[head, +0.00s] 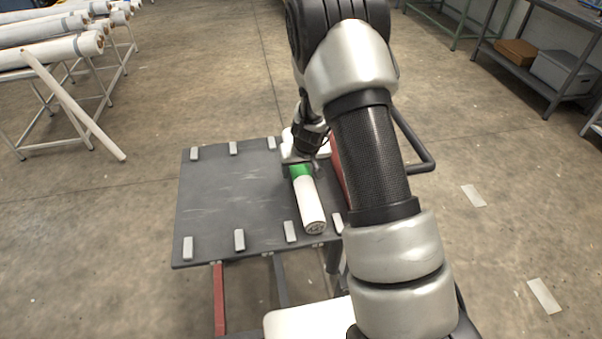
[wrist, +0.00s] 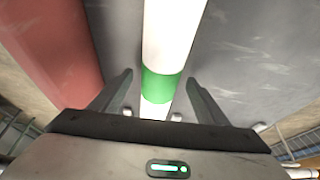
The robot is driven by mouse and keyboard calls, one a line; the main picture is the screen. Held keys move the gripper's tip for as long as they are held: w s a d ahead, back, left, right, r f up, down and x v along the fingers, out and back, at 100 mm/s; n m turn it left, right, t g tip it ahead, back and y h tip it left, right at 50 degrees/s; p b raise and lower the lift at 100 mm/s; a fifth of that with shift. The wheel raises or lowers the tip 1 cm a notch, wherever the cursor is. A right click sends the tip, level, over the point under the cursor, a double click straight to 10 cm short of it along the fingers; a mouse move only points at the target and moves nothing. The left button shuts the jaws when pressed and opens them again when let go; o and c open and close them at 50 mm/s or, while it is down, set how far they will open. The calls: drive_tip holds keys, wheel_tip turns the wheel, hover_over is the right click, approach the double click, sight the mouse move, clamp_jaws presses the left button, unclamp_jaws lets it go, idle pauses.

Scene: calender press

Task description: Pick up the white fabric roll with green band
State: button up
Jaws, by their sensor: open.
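The white fabric roll (head: 311,205) with a green band (head: 301,171) lies on the grey table (head: 225,210), toward its right side. In the head view its near end faces me and its far part is hidden under my gripper (head: 298,162). In the wrist view the white roll (wrist: 171,30) runs down the middle, with the green band (wrist: 162,86) between my two fingers. My gripper (wrist: 160,88) is open, one finger on each side of the roll with visible gaps. I cannot tell how far the fingertips reach down beside it.
Small grey blocks (head: 239,239) line the table's front and back edges. A red part (head: 337,160) stands along the table's right side; it shows in the wrist view (wrist: 50,45) too. A rack of white rolls (head: 45,55) is at far left, shelving (head: 545,60) at far right.

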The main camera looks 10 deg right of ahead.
drive_tip(key=shift+w+f, duration=0.15)
drive_tip(key=shift+f, duration=0.1)
drive_tip(key=shift+r, duration=0.1)
drive_tip(key=c, duration=1.5)
